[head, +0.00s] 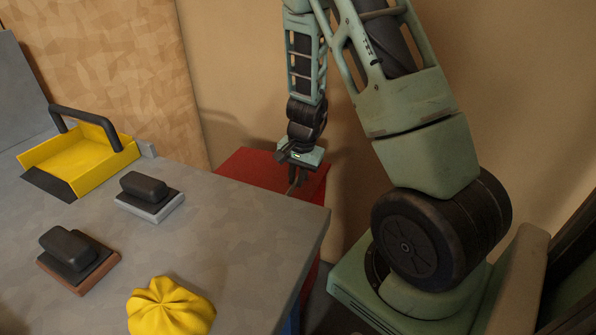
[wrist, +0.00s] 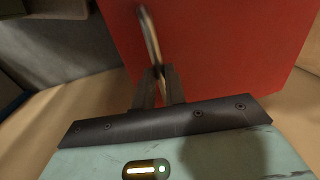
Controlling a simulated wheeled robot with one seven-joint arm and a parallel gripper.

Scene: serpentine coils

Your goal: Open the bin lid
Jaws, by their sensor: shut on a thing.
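The red bin stands on the floor beyond the grey table, with its flat red lid (head: 246,167) on top; the lid also fills the upper right of the wrist view (wrist: 225,45). A thin metal handle (wrist: 150,35) rises at the lid in the wrist view. My gripper (head: 297,184) is over the lid's right part in the head view. In the wrist view my gripper's dark fingers (wrist: 158,78) are shut on the handle. The lid looks flat and level in the head view. Part of the bin's body is hidden behind the table.
The grey table (head: 225,225) stands close in front of the bin. On it are a yellow dustpan (head: 80,158), two dark-handled brushes (head: 148,195) (head: 75,258) and a yellow crumpled item (head: 170,308). Walls stand close behind the bin.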

